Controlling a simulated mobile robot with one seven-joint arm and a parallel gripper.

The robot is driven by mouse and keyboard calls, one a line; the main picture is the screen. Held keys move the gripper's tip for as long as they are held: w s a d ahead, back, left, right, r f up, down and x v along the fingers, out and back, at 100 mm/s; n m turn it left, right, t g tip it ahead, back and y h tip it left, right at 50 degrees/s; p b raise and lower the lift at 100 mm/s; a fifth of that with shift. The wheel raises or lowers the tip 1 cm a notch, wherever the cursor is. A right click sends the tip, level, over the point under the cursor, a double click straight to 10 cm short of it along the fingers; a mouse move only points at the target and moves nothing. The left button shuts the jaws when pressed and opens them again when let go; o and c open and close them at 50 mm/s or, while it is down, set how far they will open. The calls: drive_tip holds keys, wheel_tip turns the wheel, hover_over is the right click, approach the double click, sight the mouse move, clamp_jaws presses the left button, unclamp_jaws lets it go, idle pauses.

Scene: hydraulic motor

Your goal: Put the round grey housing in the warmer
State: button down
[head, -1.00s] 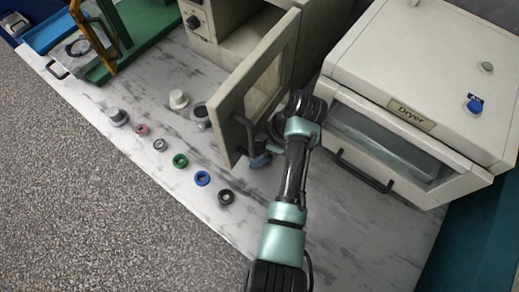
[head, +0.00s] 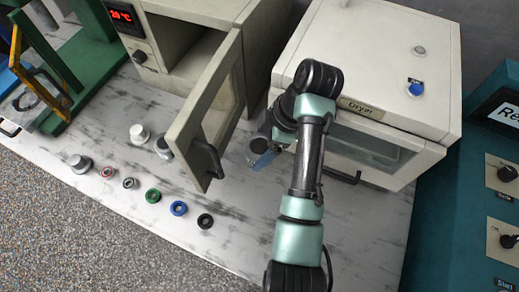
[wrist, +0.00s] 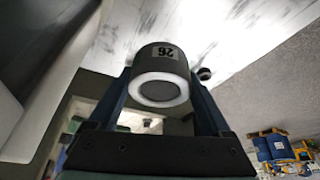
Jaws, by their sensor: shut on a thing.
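A round dark grey housing with a white ring on its end and a number label (wrist: 160,62) sits between the two fingers of my gripper (wrist: 162,80) in the wrist view. The gripper is shut on it. In the head view my gripper (head: 262,158) is above the worktop, just right of the open oven door and its handle; my arm partly hides it. The warmer, which I take to be the beige oven (head: 165,28) with a red temperature display, has its door (head: 200,130) swung open toward me. Part of its dark chamber shows left of the door.
The dryer (head: 430,80) stands right of the oven, behind my arm. Several small rings and caps, including a green ring (head: 153,196), a blue ring (head: 179,208) and a black ring (head: 205,221), lie along the worktop's front. A teal control cabinet (head: 450,215) is at the right.

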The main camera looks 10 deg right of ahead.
drive_tip(key=shift+r+p, duration=0.85)
drive_tip(key=shift+r, duration=0.6)
